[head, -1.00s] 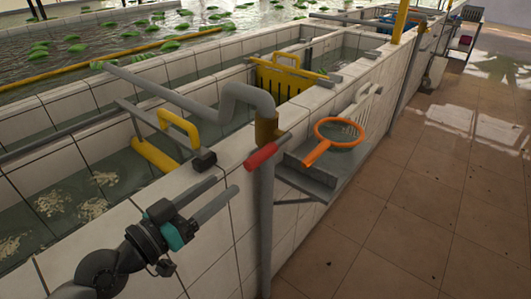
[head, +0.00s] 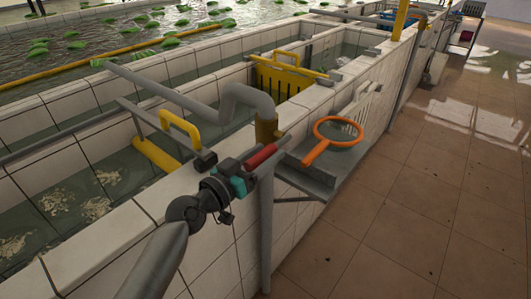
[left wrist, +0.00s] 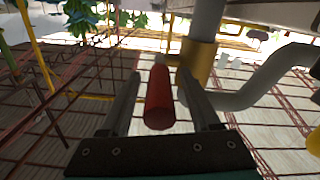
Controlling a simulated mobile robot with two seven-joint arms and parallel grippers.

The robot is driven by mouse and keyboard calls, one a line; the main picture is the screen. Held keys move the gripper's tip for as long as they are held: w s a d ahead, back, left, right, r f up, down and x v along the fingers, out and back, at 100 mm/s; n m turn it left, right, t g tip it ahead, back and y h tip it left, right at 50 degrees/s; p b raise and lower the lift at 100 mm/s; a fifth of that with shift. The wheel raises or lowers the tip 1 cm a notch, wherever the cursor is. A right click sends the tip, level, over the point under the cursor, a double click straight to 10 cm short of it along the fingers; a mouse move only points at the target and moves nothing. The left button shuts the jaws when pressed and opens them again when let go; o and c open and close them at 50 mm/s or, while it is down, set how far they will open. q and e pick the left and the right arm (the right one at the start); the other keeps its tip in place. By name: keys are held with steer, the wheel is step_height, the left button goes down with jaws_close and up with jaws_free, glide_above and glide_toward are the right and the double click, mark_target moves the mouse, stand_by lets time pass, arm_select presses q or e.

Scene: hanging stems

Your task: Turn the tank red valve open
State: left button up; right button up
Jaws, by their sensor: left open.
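The red valve handle (head: 262,156) sticks out from a brass valve body (head: 267,130) on the grey pipe at the tank wall. In the left wrist view the red handle (left wrist: 159,98) points toward the camera, with the brass body (left wrist: 197,62) behind it. My left gripper (head: 256,160) is open at the handle. In the left wrist view its two fingers (left wrist: 162,100) stand on either side of the handle, with gaps visible. The handle's far side is partly hidden by the gripper in the head view. My right gripper is not in view.
A grey bent pipe (head: 236,92) runs over the tiled tank wall. An orange hoop net (head: 335,138) lies on a grey shelf (head: 312,172) just right of the valve. A yellow-handled gate (head: 180,127) stands left. The floor at right is clear.

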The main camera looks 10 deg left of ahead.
arm_select(q)
steer(key=shift+w+d, duration=0.2)
jaws_close()
stand_by(0.5)
stand_by(0.9)
